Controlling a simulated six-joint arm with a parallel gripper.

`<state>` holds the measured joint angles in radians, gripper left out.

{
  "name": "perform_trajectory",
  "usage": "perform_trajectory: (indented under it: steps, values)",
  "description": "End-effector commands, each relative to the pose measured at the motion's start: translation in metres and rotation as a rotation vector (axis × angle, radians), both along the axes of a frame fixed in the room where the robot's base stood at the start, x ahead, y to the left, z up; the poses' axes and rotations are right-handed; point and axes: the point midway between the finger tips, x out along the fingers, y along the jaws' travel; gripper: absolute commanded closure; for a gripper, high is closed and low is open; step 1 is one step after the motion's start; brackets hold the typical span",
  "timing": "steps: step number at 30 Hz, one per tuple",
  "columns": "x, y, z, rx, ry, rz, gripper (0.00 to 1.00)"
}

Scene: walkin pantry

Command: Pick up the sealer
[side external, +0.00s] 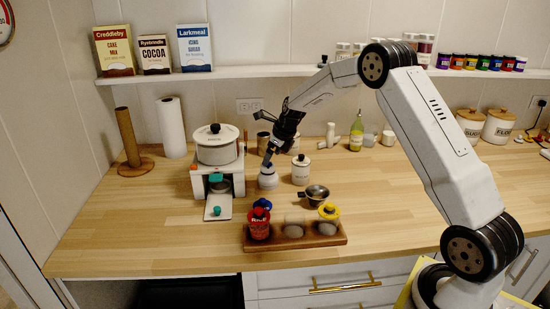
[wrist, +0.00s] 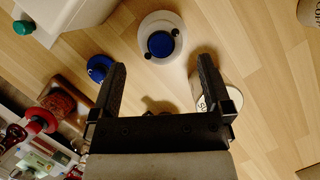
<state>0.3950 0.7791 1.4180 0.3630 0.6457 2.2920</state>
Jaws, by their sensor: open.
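No label marks the sealer. The likeliest candidate is a white round-bodied piece with a blue knob (side external: 268,179), upright on the wooden counter. In the wrist view the white piece (wrist: 145,25) shows its blue knob ahead of and between my finger tips. My gripper (side external: 267,159) points down close above it, tilted. In the wrist view my gripper (wrist: 160,65) is open, with nothing between its fingers. I cannot tell whether a finger touches the knob.
A white lidded canister (side external: 301,171) stands close on the right. A white appliance with a pot (side external: 217,153) stands on the left. In front are a small metal pan (side external: 316,194) and a wooden rack (side external: 325,241) with red and yellow-topped pieces. A blue-topped piece (side external: 262,204) is near the rack.

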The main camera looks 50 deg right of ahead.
Motion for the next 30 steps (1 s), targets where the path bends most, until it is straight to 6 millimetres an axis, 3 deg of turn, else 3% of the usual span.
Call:
perform_trajectory:
  steps: [8,21,30]
  values:
    - [0.002,0.0,-0.006,0.0,0.001,0.001,0.0]
    - [0.017,0.002,-0.044,-0.001,0.0,0.001,0.0]
    - [0.019,0.002,-0.048,-0.002,-0.002,0.0,0.0]
